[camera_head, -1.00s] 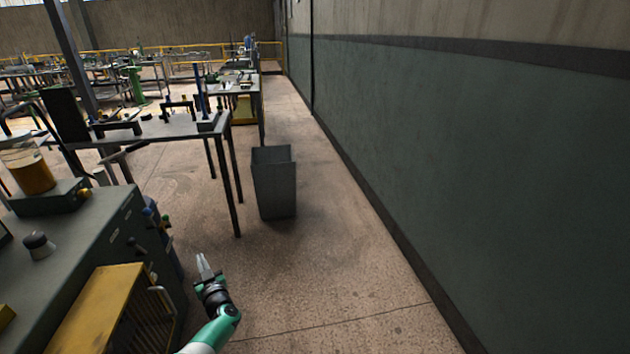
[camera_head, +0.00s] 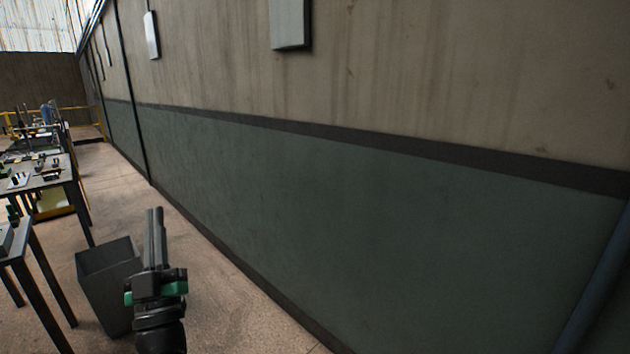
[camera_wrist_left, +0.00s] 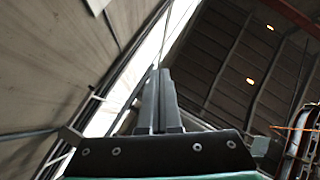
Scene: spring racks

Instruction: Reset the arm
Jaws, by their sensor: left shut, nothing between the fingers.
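My left gripper (camera_head: 154,225) is raised upright at the lower left of the head view, with its fingers pointing up. Its two fingers lie side by side and are shut on nothing. The left wrist view shows the same shut fingers (camera_wrist_left: 159,102) pointing up toward the roof, with nothing between them. My right gripper is in neither view.
A grey open bin (camera_head: 100,285) stands on the floor behind and left of my gripper. Workbenches (camera_head: 60,180) line the left side. A long green and beige wall (camera_head: 330,200) fills the right. Bare floor lies between.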

